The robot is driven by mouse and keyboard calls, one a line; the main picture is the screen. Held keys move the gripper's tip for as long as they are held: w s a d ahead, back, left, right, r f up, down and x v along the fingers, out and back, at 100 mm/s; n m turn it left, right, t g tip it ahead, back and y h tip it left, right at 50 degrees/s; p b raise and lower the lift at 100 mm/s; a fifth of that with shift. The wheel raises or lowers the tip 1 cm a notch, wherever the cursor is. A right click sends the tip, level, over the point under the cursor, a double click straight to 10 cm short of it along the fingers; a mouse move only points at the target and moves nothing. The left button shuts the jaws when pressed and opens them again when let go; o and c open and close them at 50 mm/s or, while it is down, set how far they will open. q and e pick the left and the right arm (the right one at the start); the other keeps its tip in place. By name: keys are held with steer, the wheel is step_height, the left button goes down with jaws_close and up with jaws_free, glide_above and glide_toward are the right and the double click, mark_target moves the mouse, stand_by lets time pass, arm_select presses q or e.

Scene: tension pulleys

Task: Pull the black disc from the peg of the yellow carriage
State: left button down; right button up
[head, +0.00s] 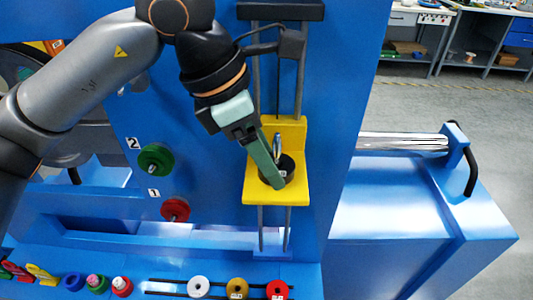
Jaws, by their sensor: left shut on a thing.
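The yellow carriage (258,191) is an L-shaped bracket on two vertical grey rods of the blue panel. The black disc (288,167) sits on its shelf, around a short metal peg (277,142) whose tip shows above the disc. My left gripper (274,178) comes down from the upper left and is shut on the black disc. Its green-grey finger covers part of the disc and of the shelf. I cannot tell whether the disc touches the shelf. My right gripper is not in view.
A green wheel (156,160) and a red wheel (175,209) stick out of the panel to the left. A dark block with a cable (291,43) hangs above the carriage.

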mark_target(278, 133)
arm_select(q)
steer(key=shift+r+p, duration=1)
steer(key=shift+r, duration=0.8)
stand_by(0.9)
steer(key=shift+r, duration=0.15)
steer(key=shift+r+p, duration=0.95)
steer(key=shift+r, duration=0.65)
steer(key=shift+r, duration=0.9)
steer(key=shift+r, duration=0.1)
steer(key=shift+r, duration=1.9)
